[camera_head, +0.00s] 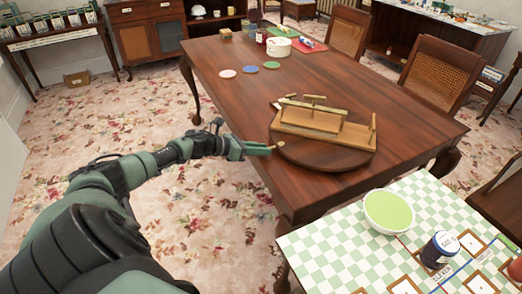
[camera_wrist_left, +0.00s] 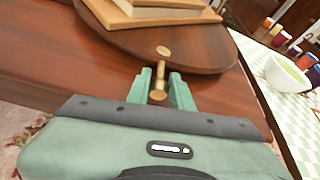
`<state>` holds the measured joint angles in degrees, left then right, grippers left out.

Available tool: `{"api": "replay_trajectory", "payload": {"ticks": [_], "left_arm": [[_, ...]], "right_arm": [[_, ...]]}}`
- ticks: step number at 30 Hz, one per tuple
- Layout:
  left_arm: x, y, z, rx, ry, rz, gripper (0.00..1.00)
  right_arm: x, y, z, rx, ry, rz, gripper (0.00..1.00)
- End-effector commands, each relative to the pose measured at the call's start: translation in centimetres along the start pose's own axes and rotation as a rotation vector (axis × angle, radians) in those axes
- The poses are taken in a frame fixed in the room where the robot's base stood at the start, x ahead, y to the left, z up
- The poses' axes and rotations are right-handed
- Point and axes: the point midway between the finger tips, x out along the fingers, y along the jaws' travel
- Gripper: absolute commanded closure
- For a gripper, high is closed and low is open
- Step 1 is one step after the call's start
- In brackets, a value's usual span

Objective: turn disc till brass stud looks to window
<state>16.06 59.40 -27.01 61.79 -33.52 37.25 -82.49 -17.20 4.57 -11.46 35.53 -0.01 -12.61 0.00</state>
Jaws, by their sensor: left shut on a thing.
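The dark round wooden disc (camera_head: 312,155) lies on the near end of the long table. A wooden block stand with rails (camera_head: 322,125) sits on it. In the left wrist view the disc (camera_wrist_left: 195,55) carries a small round brass stud (camera_wrist_left: 163,50) near its rim, on the side facing my left gripper. A brass knob (camera_wrist_left: 158,88) projects from the rim there. My left gripper (camera_wrist_left: 158,82) is shut on this knob, one green finger on each side. In the head view my left gripper (camera_head: 270,149) reaches the disc's left edge. No window is clearly visible.
A checked cloth (camera_head: 330,240) on a table at the near right holds a green bowl (camera_head: 389,211) and a dark jar (camera_head: 440,250). Coloured coasters (camera_head: 250,69) and a white pot (camera_head: 278,47) are farther back. The table's middle is clear.

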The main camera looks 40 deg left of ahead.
Motion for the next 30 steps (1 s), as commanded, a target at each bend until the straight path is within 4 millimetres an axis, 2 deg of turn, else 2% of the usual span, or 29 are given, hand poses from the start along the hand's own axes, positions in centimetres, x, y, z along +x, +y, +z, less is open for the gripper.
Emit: {"api": "replay_trajectory", "payload": {"ticks": [5,6,8,20,30], "left_arm": [[0.0,0.1,0.2,0.001,-0.003,0.002,1.00],[0.0,0.1,0.2,0.001,-0.003,0.002,0.70],[0.0,0.1,0.2,0.001,-0.003,0.002,0.57],[-0.6,0.0,0.0,0.000,0.000,0.001,0.57],[-5.4,0.0,-0.1,0.001,0.004,0.001,0.57]], "right_arm": [[0.0,0.0,0.0,0.000,0.000,0.000,0.67],[0.0,0.0,0.0,0.000,0.000,0.000,0.67],[0.0,0.0,0.0,0.000,0.000,0.000,0.67],[0.0,0.0,0.0,0.001,0.000,0.000,0.67],[0.2,0.0,0.0,0.000,0.000,0.000,0.67]]}}
